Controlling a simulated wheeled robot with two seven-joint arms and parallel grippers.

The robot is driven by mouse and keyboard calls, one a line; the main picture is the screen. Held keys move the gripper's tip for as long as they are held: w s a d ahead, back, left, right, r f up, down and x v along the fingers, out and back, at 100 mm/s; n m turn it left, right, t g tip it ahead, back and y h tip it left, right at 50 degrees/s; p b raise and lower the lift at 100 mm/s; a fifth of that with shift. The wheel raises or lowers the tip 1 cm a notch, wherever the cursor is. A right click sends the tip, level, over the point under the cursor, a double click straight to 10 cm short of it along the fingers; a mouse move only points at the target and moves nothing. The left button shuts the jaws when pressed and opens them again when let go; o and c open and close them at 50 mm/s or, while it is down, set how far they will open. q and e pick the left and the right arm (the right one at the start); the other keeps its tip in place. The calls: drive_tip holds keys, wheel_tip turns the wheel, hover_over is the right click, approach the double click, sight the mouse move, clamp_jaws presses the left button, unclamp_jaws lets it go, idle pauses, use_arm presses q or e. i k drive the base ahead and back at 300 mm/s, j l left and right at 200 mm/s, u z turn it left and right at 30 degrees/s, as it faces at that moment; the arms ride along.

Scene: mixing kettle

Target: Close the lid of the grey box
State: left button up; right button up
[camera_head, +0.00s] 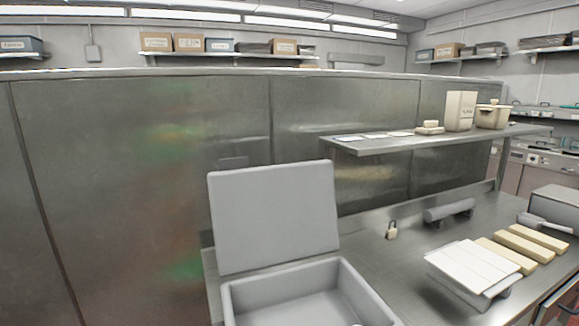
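The grey box (361,287) stands at the front left of the metal table, cut off by the bottom edge of the head view. Its lid (273,216) is open, standing up at the back of the box and leaning slightly back. The part of the inside that shows looks empty. Neither of my grippers shows in the head view.
The metal table (391,267) holds a small padlock (391,231), a grey roll (449,211), a stack of white sheets (472,268) and several beige blocks (531,243) to the right. A raised shelf (430,143) overhangs the back. A metal partition (130,180) stands behind.

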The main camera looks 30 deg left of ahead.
sight(262, 217)
drive_tip(key=i+j, duration=0.1)
drive_tip(key=j, duration=0.45)
drive_tip(key=i+j+u, duration=0.1)
drive_tip(key=j, duration=0.45)
drive_tip(key=i+j, duration=0.1)
drive_tip(key=j, duration=0.65)
drive_tip(key=k+u, duration=0.05)
